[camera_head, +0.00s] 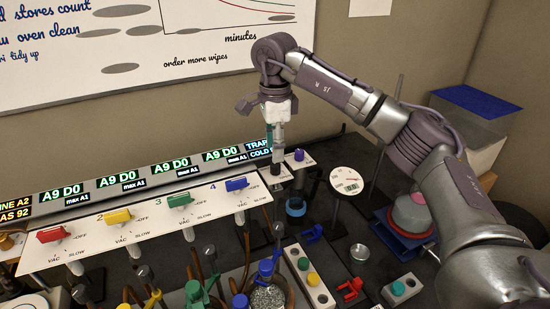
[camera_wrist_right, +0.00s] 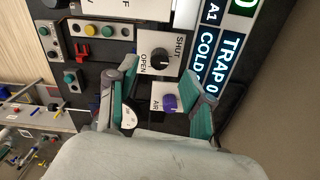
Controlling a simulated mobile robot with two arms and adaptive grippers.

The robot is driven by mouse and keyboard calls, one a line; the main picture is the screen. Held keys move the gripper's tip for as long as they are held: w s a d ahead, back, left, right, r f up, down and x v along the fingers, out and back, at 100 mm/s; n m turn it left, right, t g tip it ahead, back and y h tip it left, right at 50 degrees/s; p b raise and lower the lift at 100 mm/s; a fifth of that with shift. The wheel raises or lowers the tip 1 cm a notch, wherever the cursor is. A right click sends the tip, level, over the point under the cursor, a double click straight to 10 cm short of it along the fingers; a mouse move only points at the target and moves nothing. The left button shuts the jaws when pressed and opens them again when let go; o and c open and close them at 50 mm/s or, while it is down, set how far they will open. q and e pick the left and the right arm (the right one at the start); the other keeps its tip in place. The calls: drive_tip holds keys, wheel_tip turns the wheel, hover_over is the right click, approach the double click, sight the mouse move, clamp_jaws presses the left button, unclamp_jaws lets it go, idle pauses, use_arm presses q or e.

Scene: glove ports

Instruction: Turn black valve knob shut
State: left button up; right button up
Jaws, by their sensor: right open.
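The black valve knob (camera_wrist_right: 160,57) sits on a white plate marked SHUT and OPEN in the right wrist view. In the head view the black knob (camera_head: 276,169) is just below my right gripper (camera_head: 278,150). In the wrist view my right gripper (camera_wrist_right: 155,75) is open, its two green-padded fingers spread. The knob shows just beyond the fingertips, roughly between them. I cannot clearly tell which way the knob points. My left gripper is not in view.
The lit display strip (camera_head: 170,172) runs along the panel. Red, yellow, green and blue (camera_head: 236,184) valve handles stand left. A round gauge (camera_head: 346,180) is at right.

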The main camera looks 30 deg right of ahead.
sight(275, 165)
drive_tip(key=shift+r, duration=1.55)
